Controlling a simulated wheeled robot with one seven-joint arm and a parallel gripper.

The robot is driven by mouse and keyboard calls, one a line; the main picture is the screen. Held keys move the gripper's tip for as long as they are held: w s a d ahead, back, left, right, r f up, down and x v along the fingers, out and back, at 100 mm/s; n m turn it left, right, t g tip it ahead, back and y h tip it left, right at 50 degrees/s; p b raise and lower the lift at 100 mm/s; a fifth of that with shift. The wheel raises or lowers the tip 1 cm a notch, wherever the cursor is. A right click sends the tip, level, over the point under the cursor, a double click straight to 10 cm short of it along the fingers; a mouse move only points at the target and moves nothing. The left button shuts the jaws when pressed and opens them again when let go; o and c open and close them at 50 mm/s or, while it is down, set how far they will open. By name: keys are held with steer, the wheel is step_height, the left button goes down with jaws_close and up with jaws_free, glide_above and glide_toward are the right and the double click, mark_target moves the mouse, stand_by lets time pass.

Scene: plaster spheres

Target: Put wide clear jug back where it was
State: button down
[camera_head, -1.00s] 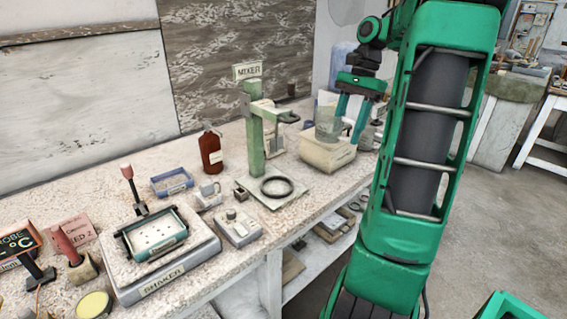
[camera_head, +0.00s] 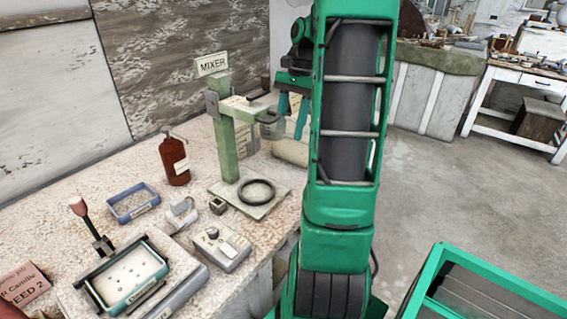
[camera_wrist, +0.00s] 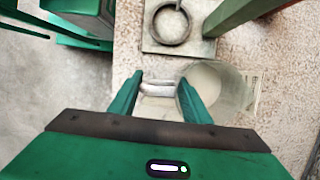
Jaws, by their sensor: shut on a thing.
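The wide clear jug (camera_head: 271,128) is up off the bench near the mixer's arm, partly hidden behind it in the head view. My gripper (camera_head: 291,119) is beside the jug, partly covered by my own arm. In the wrist view my gripper (camera_wrist: 158,90) is shut on a pale part at the jug's side, seemingly its handle. The see-through jug body (camera_wrist: 222,88) shows to the right of the fingers, with a pale round bottom. The mixer's green post (camera_head: 226,140) stands to the left, with a dark ring (camera_head: 257,192) on its base plate.
A brown bottle (camera_head: 174,158), a blue tray (camera_head: 132,202), a control box (camera_head: 221,248) and the shaker tray (camera_head: 133,277) occupy the bench. A green-framed cart (camera_head: 478,290) is on the floor at right.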

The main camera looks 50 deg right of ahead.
step_height(320, 180, down, 12)
steer(key=shift+s+f, duration=0.1)
steer(key=shift+f, duration=0.15)
steer(key=c, duration=0.9)
jaws_free()
steer(key=shift+d, duration=0.1)
steer(key=v, duration=1.2)
